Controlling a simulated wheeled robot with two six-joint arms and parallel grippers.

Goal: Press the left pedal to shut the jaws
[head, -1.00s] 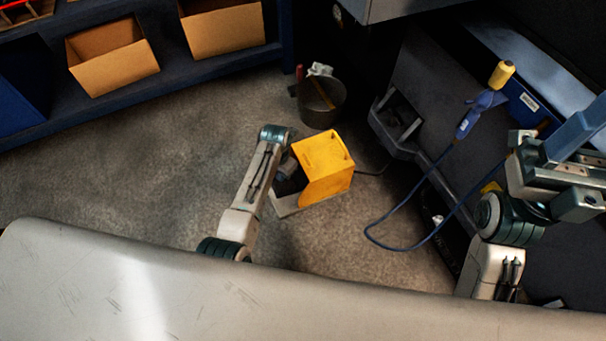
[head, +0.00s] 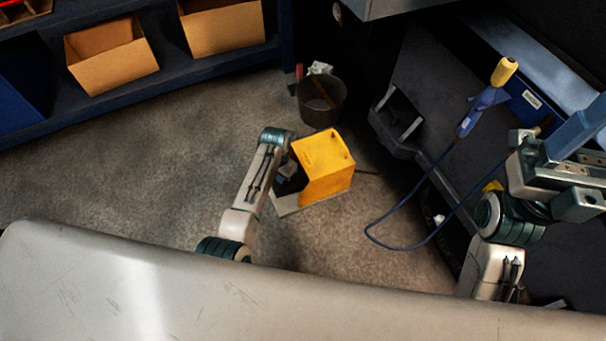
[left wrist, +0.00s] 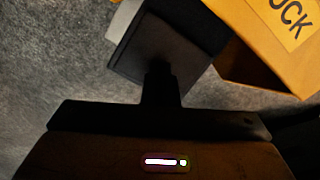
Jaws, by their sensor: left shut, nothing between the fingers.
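A foot pedal with a yellow cover (head: 326,165) and a black tread stands on the floor in the middle of the head view. No second pedal shows. In the left wrist view its cover (left wrist: 265,35) carries a label ending in "OCK". My left gripper (head: 286,171) points down at the open side of the cover. In the left wrist view its fingers (left wrist: 160,85) are shut and empty, over the dark tread (left wrist: 150,48). I cannot tell whether they touch it or how far it is down. My right arm is at the right edge; its gripper's fingers are unclear.
A grey bucket (head: 321,100) stands behind the pedal. A blue cable (head: 395,247) loops at the right from a blue and yellow hand tool (head: 482,98). A shelf with cardboard bins (head: 112,62) is at the back left. Floor left of the pedal is clear.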

